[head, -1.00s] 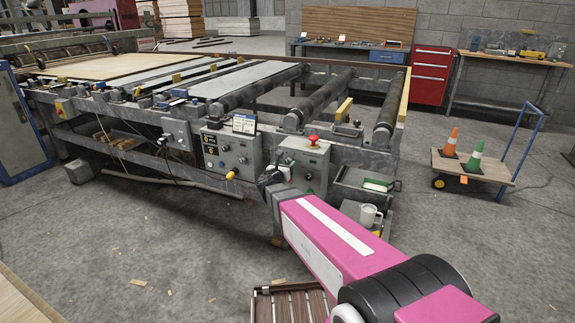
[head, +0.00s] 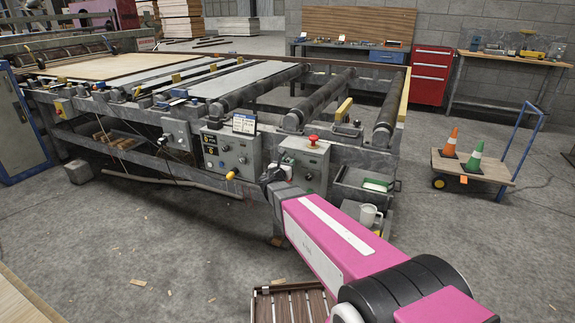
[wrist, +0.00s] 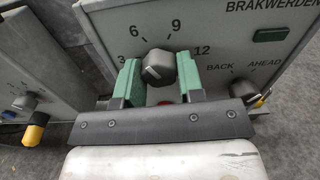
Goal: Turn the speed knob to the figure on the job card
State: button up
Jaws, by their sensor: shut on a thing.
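The speed knob (wrist: 158,67) is dark with a pale pointer line, on a grey panel with figures 3, 6, 9 and 12 around it. Its pointer slants to the upper left; I cannot read its exact setting. My gripper (wrist: 160,80) has its two green fingers on either side of the knob and is shut on it. In the head view my gripper (head: 272,178) is at the grey control box (head: 303,160), and the knob is hidden there. The job card (head: 244,123) stands on the box to the left; its writing is too small to read.
A BACK/AHEAD switch (wrist: 254,92) and a green button (wrist: 270,35) sit right of the knob. A yellow-tipped handle (wrist: 35,128) sticks out at left. A red mushroom button (head: 313,140) tops the box.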

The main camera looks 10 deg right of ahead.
jog(key=shift+m, duration=0.3)
jog(key=m, duration=1)
jog(key=shift+a+m, duration=0.1)
jog(key=shift+m, duration=0.3)
jog(key=o, duration=0.9)
jog(key=v, duration=1)
jog(key=shift+s+a, duration=0.2)
jog(key=shift+s, duration=0.15)
